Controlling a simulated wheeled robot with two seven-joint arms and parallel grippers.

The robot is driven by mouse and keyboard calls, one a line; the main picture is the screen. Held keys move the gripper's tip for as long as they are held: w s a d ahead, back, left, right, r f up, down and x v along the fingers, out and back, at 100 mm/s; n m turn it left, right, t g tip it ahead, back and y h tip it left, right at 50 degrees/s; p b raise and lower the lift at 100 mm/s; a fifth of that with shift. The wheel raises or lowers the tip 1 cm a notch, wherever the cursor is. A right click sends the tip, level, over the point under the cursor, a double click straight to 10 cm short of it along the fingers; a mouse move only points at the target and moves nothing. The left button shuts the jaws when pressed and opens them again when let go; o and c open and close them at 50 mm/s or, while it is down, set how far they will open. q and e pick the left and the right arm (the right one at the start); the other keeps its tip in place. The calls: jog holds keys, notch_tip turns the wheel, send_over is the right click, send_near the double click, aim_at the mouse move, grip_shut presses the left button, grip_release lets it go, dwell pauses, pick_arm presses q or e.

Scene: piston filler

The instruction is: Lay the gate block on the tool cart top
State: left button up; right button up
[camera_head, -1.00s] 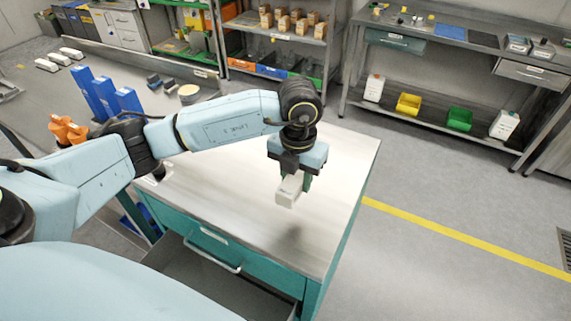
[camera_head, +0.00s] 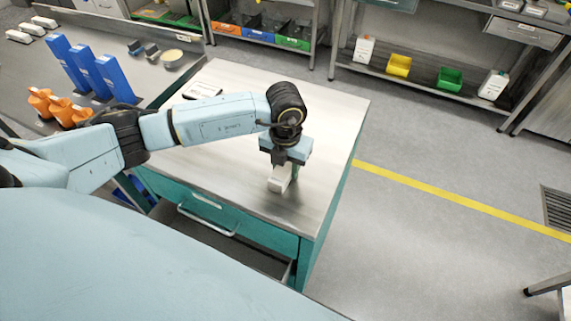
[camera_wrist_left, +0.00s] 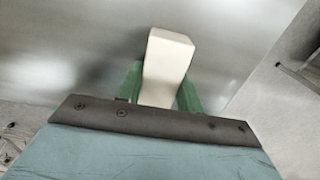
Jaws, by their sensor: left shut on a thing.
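The gate block is a whitish oblong block (camera_head: 280,178) held under my left gripper (camera_head: 287,167), over the right part of the tool cart top (camera_head: 215,145). In the left wrist view the block (camera_wrist_left: 167,60) sits between the two green fingers of the left gripper (camera_wrist_left: 160,90), which are shut on it. The block is very near the cart top; I cannot tell whether it touches. The cart top is a pale metal surface on a teal cart. My right gripper is not in view.
The cart's drawer (camera_head: 215,240) stands open at the front. A small white item (camera_head: 202,90) lies on the cart's far left part. A grey bench (camera_head: 100,60) with blue holders (camera_head: 117,78) and orange pieces (camera_head: 60,110) stands to the left. The cart top around the block is clear.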

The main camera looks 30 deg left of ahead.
pick_arm(q)
jog(key=o, duration=1)
jog(key=shift+f, duration=0.1)
jog(key=shift+o, duration=0.2)
notch_tip(320, 180, up, 12)
jog(key=shift+r, duration=0.2)
